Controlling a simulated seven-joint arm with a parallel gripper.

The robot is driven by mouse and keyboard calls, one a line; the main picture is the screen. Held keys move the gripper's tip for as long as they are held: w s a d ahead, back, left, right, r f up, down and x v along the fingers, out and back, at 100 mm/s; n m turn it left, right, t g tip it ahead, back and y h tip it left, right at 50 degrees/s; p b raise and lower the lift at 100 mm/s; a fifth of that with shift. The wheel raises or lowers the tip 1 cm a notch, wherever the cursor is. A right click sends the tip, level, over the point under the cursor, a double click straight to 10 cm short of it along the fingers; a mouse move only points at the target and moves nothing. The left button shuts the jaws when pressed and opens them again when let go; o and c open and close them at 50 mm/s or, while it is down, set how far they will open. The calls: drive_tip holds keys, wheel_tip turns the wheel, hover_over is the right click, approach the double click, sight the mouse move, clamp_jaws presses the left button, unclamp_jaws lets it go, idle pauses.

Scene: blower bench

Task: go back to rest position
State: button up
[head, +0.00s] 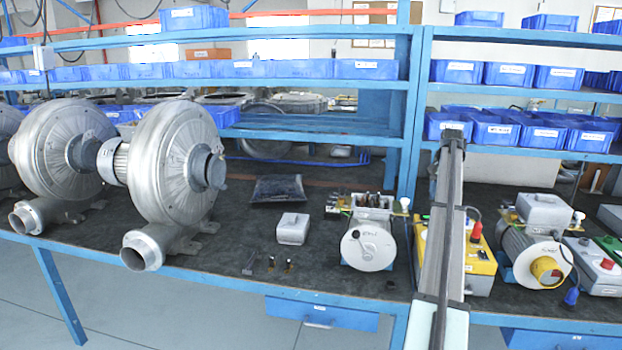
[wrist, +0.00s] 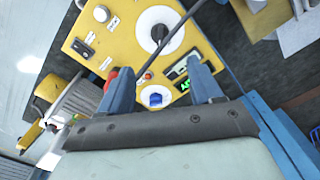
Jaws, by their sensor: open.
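My gripper (wrist: 158,66) shows in the wrist view with its two blue fingers spread apart and nothing between them. Beyond the fingers is the yellow face of a control box (wrist: 113,35), with a white dial, sockets, a red knob and a dark cable crossing it. I cannot tell the distance between fingertips and box. In the head view my arm rises over the front of the bench, partly covering the yellow box (head: 481,268). My gripper's fingers cannot be made out there.
A small grey box (head: 293,228) lies mid-bench. Shelves with blue bins (head: 366,69) run behind.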

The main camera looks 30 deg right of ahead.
drive_tip(key=s+a+f+n+g+y, duration=0.1)
drive_tip(key=s+a+f+n+g, duration=0.2)
drive_tip(key=a+f, duration=2.25)
drive_tip(key=s+a+f+n+g+y, duration=0.15)
drive_tip(key=a+f+n, duration=0.25)
drive_tip(key=a+f, duration=2.1)
drive_tip(key=s+a+f+n, duration=0.2)
drive_tip(key=s+a+f, duration=0.25)
drive_tip(key=a, duration=0.45)
drive_tip(key=s+a+f+n, duration=0.25)
drive_tip(key=s+a, duration=0.35)
drive_tip(key=a, duration=0.3)
drive_tip(key=s+a+f+n+g+h, duration=0.1)
drive_tip(key=s+a+f+n, duration=0.1)
drive_tip(key=s, duration=0.7)
drive_tip(key=s+a+f+n+g+h, duration=0.1)
drive_tip(key=s+a+f+n, duration=0.1)
drive_tip(key=s+a+f, duration=0.2)
drive_tip(key=s+a, duration=0.3)
drive_tip(key=s, duration=0.2)
drive_tip(key=shift+a, duration=0.2)
drive_tip(key=shift+h, duration=0.25)
